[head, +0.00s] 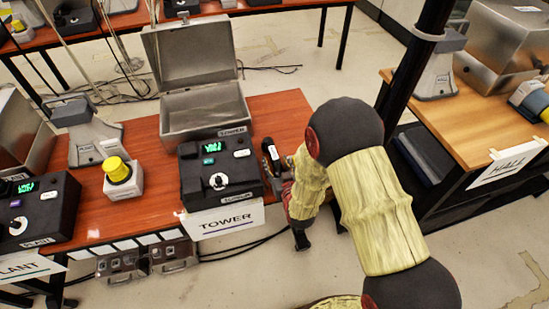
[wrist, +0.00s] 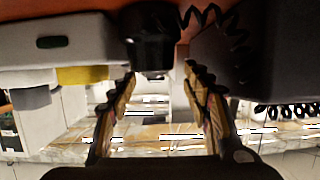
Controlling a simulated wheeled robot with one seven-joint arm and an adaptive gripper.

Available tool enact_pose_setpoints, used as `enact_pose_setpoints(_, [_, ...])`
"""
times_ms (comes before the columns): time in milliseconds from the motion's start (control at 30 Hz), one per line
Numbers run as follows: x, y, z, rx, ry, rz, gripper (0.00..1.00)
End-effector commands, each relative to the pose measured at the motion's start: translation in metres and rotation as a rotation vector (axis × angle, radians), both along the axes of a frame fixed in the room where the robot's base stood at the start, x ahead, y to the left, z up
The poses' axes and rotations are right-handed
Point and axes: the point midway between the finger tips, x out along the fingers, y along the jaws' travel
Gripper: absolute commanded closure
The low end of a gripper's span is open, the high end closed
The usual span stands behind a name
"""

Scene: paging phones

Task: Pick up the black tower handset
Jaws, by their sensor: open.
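The tower phone base (head: 217,172) is a black box with a lit green display, above a white TOWER sign on the red-brown table. The black tower handset (head: 270,152), with a pale label, stands by the right side of the base. My gripper (head: 285,180) is at the table's right edge next to the handset, partly hidden by my arm. In the wrist view my gripper (wrist: 161,74) is open, its two fingers apart. A dark rounded end, seemingly the handset (wrist: 152,38), sits just beyond and between the fingertips. I cannot tell whether they touch.
A coiled cord (wrist: 215,22) hangs by the right finger in the wrist view. An open metal case (head: 204,112) stands behind the base, a yellow button box (head: 119,177) to its left. The hall table (head: 470,130) is at the right, across a floor gap.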

Motion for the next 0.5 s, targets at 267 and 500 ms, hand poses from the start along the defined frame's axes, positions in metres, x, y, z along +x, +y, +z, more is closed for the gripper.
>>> enact_pose_setpoints(267, [0.025,0.003,-0.007,0.0,-0.002,-0.001,0.51])
enact_pose_setpoints(500, [0.053,0.01,-0.015,0.0,0.0,0.0,0.51])
